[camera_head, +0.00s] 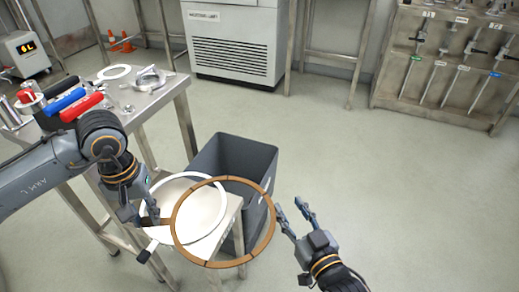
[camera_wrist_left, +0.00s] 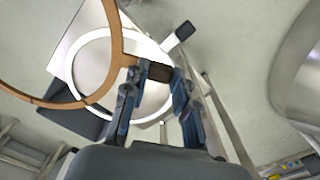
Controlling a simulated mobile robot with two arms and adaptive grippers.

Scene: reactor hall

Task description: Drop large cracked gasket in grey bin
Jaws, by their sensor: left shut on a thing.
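A large brown ring gasket (camera_head: 222,264) with thin dark lines across its band is held out to the right by my left gripper (camera_head: 150,217). The gripper is shut on its brown tab, which shows between the fingers in the left wrist view (camera_wrist_left: 160,72). The ring looks raised above a small metal stand and overlaps the grey bin (camera_head: 247,160) in the head view. The open-topped bin stands on the floor behind and right of the stand, partly hidden. My right gripper (camera_head: 291,210) is open and empty, just right of the ring.
A white ring (camera_head: 184,174) with a dark tab (camera_head: 146,251) lies on the small stand (camera_head: 235,207). A metal table (camera_head: 160,97) at left carries red and blue handled tools and another white ring (camera_head: 114,72). A tool rack (camera_head: 450,60) stands at back right. The right floor is clear.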

